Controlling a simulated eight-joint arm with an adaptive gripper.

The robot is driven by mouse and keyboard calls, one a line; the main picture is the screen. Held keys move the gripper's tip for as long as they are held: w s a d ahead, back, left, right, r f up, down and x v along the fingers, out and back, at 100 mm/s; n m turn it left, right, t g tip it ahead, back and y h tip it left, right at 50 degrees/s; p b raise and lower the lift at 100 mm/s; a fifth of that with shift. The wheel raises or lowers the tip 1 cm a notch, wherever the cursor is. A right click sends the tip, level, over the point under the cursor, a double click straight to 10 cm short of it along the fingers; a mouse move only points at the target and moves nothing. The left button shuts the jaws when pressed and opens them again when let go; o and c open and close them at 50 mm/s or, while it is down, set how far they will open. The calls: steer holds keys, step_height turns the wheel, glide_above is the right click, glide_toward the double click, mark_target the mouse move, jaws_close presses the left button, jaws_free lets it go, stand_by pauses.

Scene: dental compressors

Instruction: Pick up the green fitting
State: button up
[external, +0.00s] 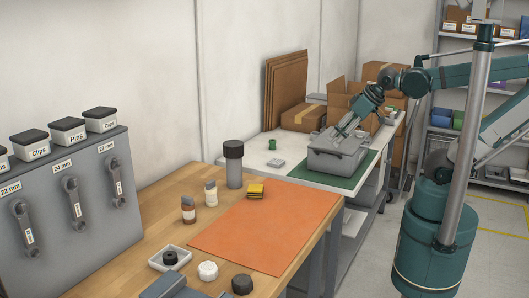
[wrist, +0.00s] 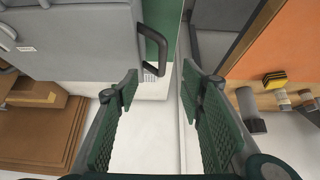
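The small green fitting (external: 272,144) stands on the white bench top, left of the grey case and near the wall. I cannot make it out in the wrist view. My gripper (external: 342,131) is above the grey case (external: 335,160), to the right of the fitting and well apart from it. In the wrist view my gripper (wrist: 163,88) has its two green ribbed fingers spread, with nothing between them. The grey case with its black handle also shows in the wrist view (wrist: 75,45).
The case stands on a green mat (external: 348,182). Cardboard boxes (external: 303,117) and brown panels (external: 286,88) stand behind. A small grey piece (external: 275,163) lies near the fitting. A wooden table with an orange mat (external: 262,228), jars and a dark-lidded cylinder (external: 234,165) is in front.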

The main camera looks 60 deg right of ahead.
steer(key=w+d+r+n+g+h+p, duration=0.1)
steer(key=w+d+r+n, duration=0.1)
steer(key=w+n, duration=0.15)
steer(key=w+d+r+n+p, duration=0.1)
steer(key=w+n+p, duration=0.1)
steer(key=w, duration=0.3)
steer(key=n+g+h+p, duration=0.45)
steer(key=n+p, duration=0.45)
steer(key=n, duration=0.8)
glide_above(273, 141)
steer(key=s+a, duration=0.1)
steer(key=a, duration=0.2)
step_height(273, 141, down, 12)
steer(key=shift+f+t, duration=0.25)
steer(key=shift+t, duration=0.1)
steer(key=shift+d+f, duration=0.1)
steer(key=shift+b+x, duration=0.4)
steer(key=shift+x, duration=0.8)
steer(key=shift+w, duration=0.1)
